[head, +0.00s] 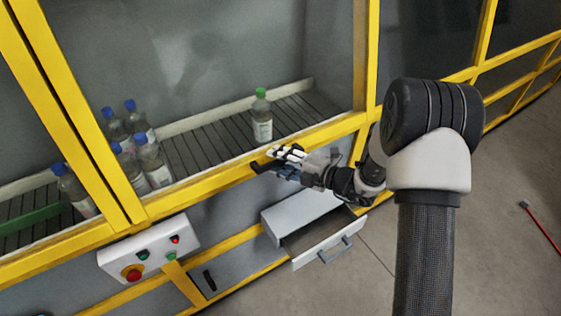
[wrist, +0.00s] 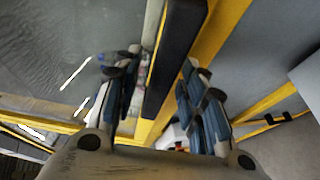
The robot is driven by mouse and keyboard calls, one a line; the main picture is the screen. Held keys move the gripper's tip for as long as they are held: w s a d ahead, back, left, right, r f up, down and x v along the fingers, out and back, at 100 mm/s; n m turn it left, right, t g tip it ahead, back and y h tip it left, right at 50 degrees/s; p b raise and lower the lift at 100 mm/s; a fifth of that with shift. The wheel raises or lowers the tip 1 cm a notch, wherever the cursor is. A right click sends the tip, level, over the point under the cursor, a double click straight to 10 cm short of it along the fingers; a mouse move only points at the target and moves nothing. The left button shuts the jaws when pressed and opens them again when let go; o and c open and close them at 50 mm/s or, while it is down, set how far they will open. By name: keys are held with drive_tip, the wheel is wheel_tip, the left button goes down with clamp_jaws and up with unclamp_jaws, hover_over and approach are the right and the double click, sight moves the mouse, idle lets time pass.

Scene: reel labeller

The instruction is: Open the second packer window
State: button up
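A large window (head: 230,60) with a yellow frame fills the middle of the head view, with a conveyor and bottles behind its pane. It looks closed. My gripper (head: 283,163) is at the lower yellow rail (head: 205,185) of this window, toward its right end. In the wrist view, a long black bar (wrist: 175,60), which looks like the window's handle, runs between the blue-padded fingers of my gripper (wrist: 160,85). The fingers are apart, one on each side of the bar. I cannot tell whether either finger touches it. In the head view my gripper hides most of the bar.
A white drawer (head: 318,240) stands pulled out below my gripper. A control box (head: 148,248) with red and green buttons is at the lower left. Several blue-capped bottles (head: 155,165) and a green-capped bottle (head: 262,118) stand behind the panes. Open floor (head: 490,240) lies at right.

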drive_tip(key=shift+c, duration=0.3)
clamp_jaws()
idle(0.6)
